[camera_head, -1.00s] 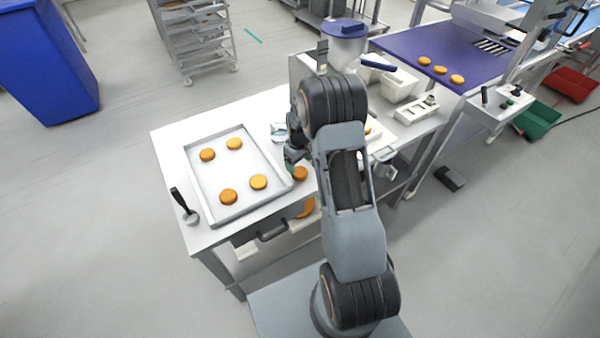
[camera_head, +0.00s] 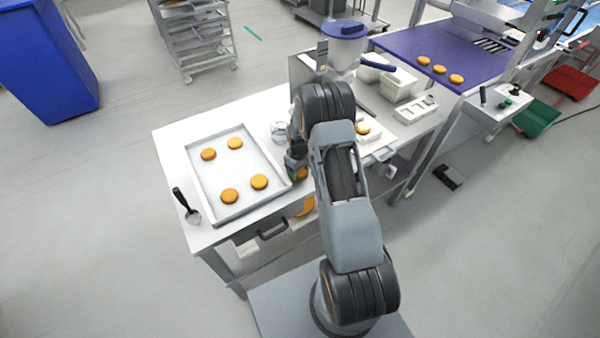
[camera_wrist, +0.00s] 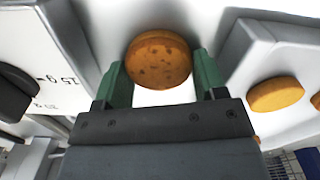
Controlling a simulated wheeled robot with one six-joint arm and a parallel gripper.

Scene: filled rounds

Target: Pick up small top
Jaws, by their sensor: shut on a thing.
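The small top is a round orange-brown piece (camera_wrist: 158,60) with darker spots, seen in the wrist view between the two green fingers. My gripper (camera_wrist: 160,78) is shut on it, one finger at each side. In the head view the same top (camera_head: 302,174) shows partly behind my gripper (camera_head: 297,170), just right of the tray on the white table. I cannot tell whether it still touches the table.
A metal tray (camera_head: 213,217) with several orange rounds lies to the left. A dark-handled scoop (camera_head: 188,205) lies at the table's left edge. A white block with another round (camera_head: 363,128) is right of my arm. White bins (camera_head: 398,84) stand behind it.

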